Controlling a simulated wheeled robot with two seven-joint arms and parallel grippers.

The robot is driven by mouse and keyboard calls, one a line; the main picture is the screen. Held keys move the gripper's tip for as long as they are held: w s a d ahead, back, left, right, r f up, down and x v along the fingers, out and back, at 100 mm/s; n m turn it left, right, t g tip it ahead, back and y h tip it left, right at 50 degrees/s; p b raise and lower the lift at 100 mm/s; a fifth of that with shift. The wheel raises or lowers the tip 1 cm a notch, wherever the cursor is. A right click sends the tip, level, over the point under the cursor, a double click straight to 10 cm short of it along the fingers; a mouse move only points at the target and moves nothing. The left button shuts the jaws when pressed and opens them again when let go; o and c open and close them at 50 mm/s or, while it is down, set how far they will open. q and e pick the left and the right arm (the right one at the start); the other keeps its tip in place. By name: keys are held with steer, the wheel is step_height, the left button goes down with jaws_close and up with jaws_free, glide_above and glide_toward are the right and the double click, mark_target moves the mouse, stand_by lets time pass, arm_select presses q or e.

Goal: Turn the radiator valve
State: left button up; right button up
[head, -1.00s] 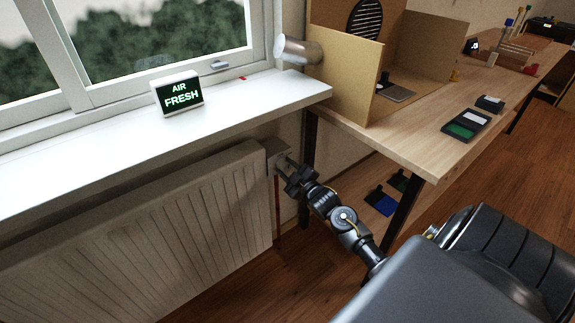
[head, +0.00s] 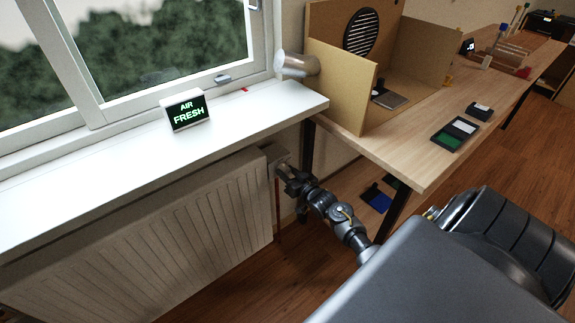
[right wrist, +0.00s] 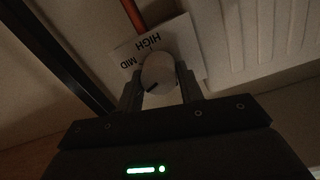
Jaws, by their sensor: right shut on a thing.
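The radiator (head: 150,235) stands under the white window sill. The radiator valve is a round pale knob (right wrist: 158,73) in the right wrist view, with a dark pointer mark on its lower left side. Behind it is a white label plate (right wrist: 185,45) reading HIGH and MID; the rest of the plate is hidden. My right gripper (right wrist: 158,88) is shut on the knob, one finger on each side. In the head view my right gripper (head: 287,180) is at the radiator's upper right end, where it hides most of the knob. My left gripper is not in view.
A display reading AIR FRESH (head: 187,111) and a metal cylinder (head: 297,65) are on or above the sill (head: 90,170). A wooden desk (head: 410,165) stands right of the valve, its dark leg close to my right arm. A red-brown pipe (right wrist: 132,15) runs beside the plate.

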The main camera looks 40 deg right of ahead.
steer(key=m+p, duration=0.3)
steer(key=m, duration=0.3)
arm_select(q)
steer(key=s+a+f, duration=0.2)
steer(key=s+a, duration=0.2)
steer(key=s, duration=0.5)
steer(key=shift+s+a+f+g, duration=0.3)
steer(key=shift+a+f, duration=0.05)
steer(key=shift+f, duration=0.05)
arm_select(e)
steer(key=shift+d+m+y, duration=0.1)
steer(key=shift+m+y, duration=0.2)
steer(key=shift+m, duration=0.4)
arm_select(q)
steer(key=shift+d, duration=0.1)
arm_select(e)
steer(key=o, duration=1)
arm_select(q)
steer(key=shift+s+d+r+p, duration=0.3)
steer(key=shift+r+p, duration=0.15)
steer(key=shift+p, duration=0.25)
arm_select(e)
steer(key=s, duration=1)
steer(key=shift+s+r, duration=0.3)
steer(key=shift+s, duration=0.1)
